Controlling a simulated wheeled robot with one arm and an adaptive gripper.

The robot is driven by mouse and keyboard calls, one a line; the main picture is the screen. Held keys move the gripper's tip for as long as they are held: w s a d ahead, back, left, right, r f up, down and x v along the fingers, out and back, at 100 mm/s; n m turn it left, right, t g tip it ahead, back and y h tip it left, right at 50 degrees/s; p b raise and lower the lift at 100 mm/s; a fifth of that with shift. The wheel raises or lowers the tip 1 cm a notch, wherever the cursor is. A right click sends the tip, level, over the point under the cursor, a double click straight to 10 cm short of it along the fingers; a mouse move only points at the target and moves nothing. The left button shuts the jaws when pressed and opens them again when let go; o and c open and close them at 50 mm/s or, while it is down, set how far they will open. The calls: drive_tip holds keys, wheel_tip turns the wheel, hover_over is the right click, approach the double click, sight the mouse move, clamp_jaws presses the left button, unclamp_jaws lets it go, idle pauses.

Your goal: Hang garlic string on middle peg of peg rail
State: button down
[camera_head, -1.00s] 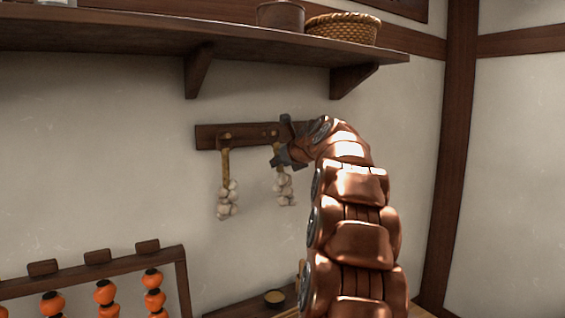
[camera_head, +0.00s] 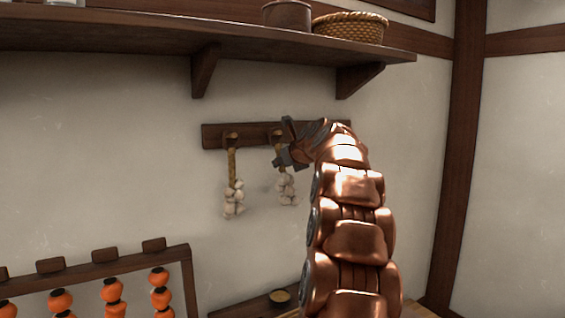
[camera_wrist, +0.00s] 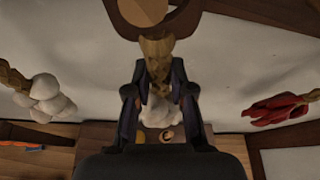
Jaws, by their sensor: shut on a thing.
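The dark wooden peg rail (camera_head: 214,137) is on the wall under the shelf. One garlic string (camera_head: 233,198) hangs from its left peg (camera_head: 231,138). My gripper (camera_head: 281,155) is at the middle peg (camera_head: 277,133), shut on the braid of a second garlic string (camera_head: 287,188), whose bulbs hang below the fingers. In the wrist view the braid (camera_wrist: 155,52) runs between the fingers with pale bulbs (camera_wrist: 160,112) beyond. My arm hides the rail's right part.
A red bunch (camera_wrist: 275,110) hangs at the right in the wrist view. A shelf (camera_head: 130,37) with a basket (camera_head: 350,29) and bracket (camera_head: 357,80) is above the rail. A rack (camera_head: 125,264) with orange strings stands at lower left.

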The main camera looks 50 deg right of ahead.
drive_tip(key=c, duration=0.9)
unclamp_jaws()
drive_tip(key=v, duration=1.2)
drive_tip(key=shift+a, duration=0.1)
